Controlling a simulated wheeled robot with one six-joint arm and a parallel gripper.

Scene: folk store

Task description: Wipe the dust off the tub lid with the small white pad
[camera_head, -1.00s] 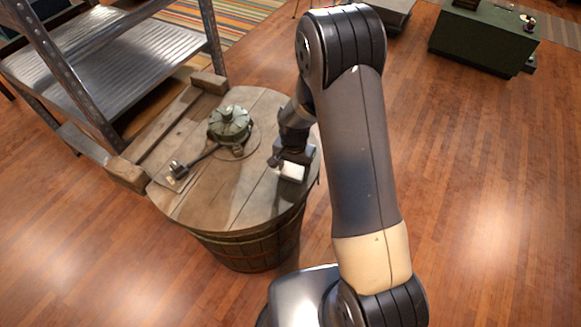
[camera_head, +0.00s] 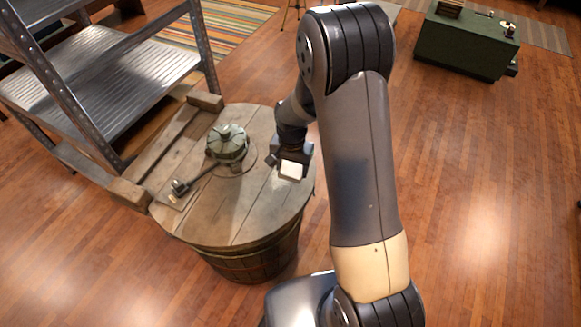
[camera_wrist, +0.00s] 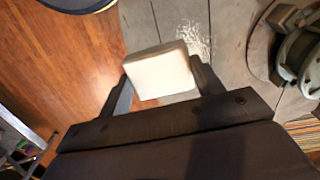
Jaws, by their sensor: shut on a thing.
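The round wooden tub lid (camera_head: 228,218) sits on top of the wooden tub (camera_head: 262,262). My gripper (camera_head: 288,164) is over the lid's right part, shut on the small white pad (camera_head: 291,171). In the wrist view the pad (camera_wrist: 160,72) is held between the two fingers of my gripper (camera_wrist: 158,82), its pale face showing. A patch of whitish dust (camera_wrist: 196,42) lies on the grey planks of the lid (camera_wrist: 228,62), just beyond the pad. I cannot tell whether the pad touches the lid.
A metal shelf rack (camera_head: 110,85) stands behind left. A green chest (camera_head: 462,45) is far right. The wooden floor at right is open.

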